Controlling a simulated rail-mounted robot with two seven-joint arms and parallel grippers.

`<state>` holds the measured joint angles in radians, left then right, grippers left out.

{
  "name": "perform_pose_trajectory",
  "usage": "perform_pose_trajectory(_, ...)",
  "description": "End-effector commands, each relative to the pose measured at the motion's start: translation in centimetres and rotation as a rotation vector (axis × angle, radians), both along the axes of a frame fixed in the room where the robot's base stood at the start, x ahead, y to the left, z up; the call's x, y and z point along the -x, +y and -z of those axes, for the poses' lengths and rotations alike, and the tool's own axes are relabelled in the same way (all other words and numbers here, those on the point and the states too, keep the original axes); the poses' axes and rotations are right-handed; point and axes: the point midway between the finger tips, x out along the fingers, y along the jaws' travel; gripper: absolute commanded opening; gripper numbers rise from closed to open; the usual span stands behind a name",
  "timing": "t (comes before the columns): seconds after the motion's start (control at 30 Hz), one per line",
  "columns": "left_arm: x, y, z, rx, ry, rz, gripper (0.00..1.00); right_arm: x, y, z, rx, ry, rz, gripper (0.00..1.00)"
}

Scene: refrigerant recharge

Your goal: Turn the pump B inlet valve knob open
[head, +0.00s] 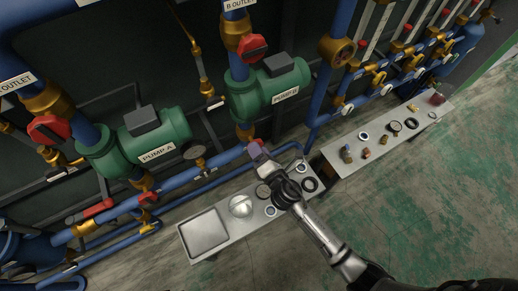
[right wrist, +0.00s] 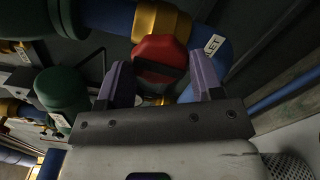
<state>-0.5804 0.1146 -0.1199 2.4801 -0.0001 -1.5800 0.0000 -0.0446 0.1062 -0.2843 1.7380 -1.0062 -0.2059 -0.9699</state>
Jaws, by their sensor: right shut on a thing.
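The pump B inlet valve knob is a red knob (right wrist: 160,52) on a blue pipe with a brass fitting, next to a tag of which only "LET" reads. In the right wrist view it sits between the two purple fingers of my right gripper (right wrist: 155,85), which is shut on it. In the head view my right gripper (head: 259,155) reaches the pipe below green pump B (head: 272,88), and the knob is mostly hidden there. The knob's exact turn angle cannot be told. My left gripper is not in view.
Pump A (head: 148,140) stands to the left, with a red outlet knob (head: 50,129). Another red knob (head: 253,47) is above pump B. A bench with a grey tray (head: 206,232) and small parts lies below my right arm. A second bench (head: 350,160) is to the right.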

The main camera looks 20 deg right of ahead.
Motion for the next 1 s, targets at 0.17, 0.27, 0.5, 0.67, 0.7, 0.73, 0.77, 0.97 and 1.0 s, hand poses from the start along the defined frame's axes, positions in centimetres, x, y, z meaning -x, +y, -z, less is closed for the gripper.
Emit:
perform_pose_trajectory(0.17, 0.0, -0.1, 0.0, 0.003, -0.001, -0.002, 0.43, 0.0, 0.0, 0.2, 0.001, 0.002, 0.000, 0.76)
perform_pose_trajectory(0.27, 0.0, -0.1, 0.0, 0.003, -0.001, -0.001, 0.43, 0.0, 0.0, 0.1, -0.001, 0.002, 0.001, 0.81)
perform_pose_trajectory(0.5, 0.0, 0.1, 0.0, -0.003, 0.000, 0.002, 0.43, 0.3, 0.0, 0.0, -0.003, 0.001, 0.000, 0.81)
perform_pose_trajectory(0.67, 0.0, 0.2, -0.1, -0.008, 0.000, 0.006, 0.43, 1.9, -0.2, 0.0, -0.004, 0.002, 0.001, 0.81)
perform_pose_trajectory(0.7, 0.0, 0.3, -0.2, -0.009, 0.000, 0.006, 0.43, 2.4, -0.3, 0.1, -0.004, 0.003, 0.000, 0.81)
perform_pose_trajectory(0.73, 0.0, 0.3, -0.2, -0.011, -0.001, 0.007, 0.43, 2.8, -0.3, 0.1, -0.004, 0.004, 0.001, 0.81)
perform_pose_trajectory(0.77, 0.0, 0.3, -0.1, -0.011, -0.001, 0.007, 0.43, 3.1, -0.3, 0.1, -0.004, 0.002, 0.001, 0.81)
perform_pose_trajectory(0.97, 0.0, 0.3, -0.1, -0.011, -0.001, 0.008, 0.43, 5.3, -0.6, 0.1, -0.004, 0.002, 0.001, 0.81)
perform_pose_trajectory(1.0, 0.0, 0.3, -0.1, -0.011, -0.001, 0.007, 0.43, 5.7, -0.7, 0.1, -0.004, 0.001, 0.000, 0.81)
